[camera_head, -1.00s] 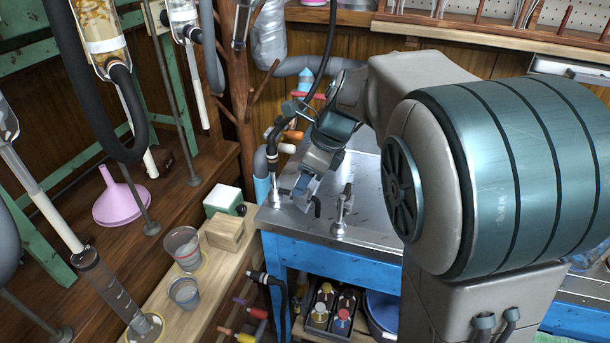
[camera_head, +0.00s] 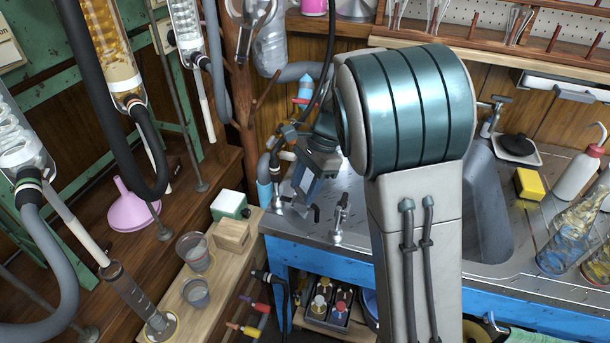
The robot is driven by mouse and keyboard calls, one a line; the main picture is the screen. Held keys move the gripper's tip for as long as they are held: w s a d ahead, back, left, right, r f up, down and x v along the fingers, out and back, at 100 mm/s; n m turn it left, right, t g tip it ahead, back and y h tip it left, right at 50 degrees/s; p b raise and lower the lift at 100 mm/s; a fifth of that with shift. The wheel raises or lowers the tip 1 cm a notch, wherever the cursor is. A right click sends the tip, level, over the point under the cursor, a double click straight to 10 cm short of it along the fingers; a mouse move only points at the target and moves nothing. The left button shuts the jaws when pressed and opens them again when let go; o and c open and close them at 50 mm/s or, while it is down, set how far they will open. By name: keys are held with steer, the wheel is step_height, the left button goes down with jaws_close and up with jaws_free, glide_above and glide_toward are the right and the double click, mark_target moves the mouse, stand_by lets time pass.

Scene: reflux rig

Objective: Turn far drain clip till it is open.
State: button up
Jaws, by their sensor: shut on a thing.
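My gripper (camera_head: 304,192) is at the back left corner of the steel sink counter, pointing down. It is shut on a small part there, apparently the far drain clip. The fingers hide most of that part, so I cannot tell how far it is turned. A small dark hooked piece (camera_head: 315,212) shows just beside the fingertips. A similar metal fitting with a dark handle (camera_head: 339,214) stands upright on the counter to the right, apart from my gripper.
My arm covers the middle of the counter (camera_head: 352,235). At left, a wooden bench holds beakers (camera_head: 193,252) and a wooden block (camera_head: 232,235). Glass tubes with hoses hang at far left. At right are the sink (camera_head: 488,205), a yellow sponge (camera_head: 528,184) and flasks (camera_head: 570,235).

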steer(key=n+p, duration=0.2)
steer(key=n+g+h+p, duration=0.1)
steer(key=n+p, duration=0.1)
steer(key=n, duration=0.1)
steer(key=shift+w+a, duration=0.15)
steer(key=shift+h, duration=0.3)
stand_by(0.3)
steer(key=o, duration=1)
steer(key=v, duration=0.4)
steer(key=p+v, duration=0.1)
steer(key=v, duration=0.4)
steer(key=p+v, duration=0.1)
steer(key=v, duration=0.3)
steer(key=shift+w+r, duration=0.3)
steer(key=shift+w, duration=0.1)
